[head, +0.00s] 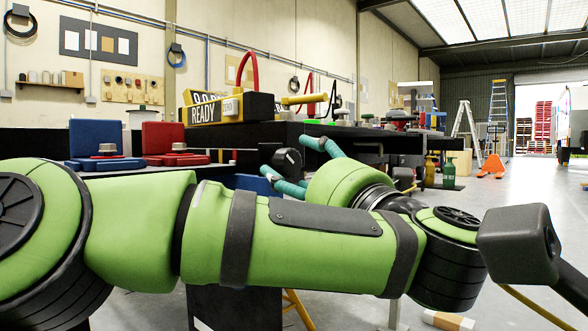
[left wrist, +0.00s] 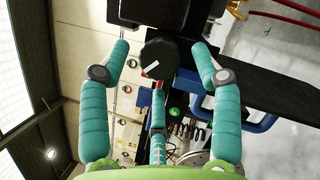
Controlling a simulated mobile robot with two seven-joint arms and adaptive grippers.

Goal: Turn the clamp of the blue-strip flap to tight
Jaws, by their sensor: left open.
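A black round clamp knob (head: 287,160) with a white pointer line sits on the dark side of the bench structure. It also shows in the left wrist view (left wrist: 158,62), its line slanted. My left gripper (head: 289,157) is open, its teal fingers on either side of the knob; in the left wrist view (left wrist: 161,66) a third finger is below it. Gaps show between the side fingers and the knob; I cannot tell whether the third touches. A blue strip (head: 268,172) shows beside the knob, mostly hidden by my arm. My right gripper is not in view.
A blue block (head: 96,138) and a red block (head: 165,137) stand on the bench at left. A yellow-and-black "READY" sign (head: 215,110) stands on top behind my arm. Open floor lies to the right, with a stepladder (head: 467,130) farther off.

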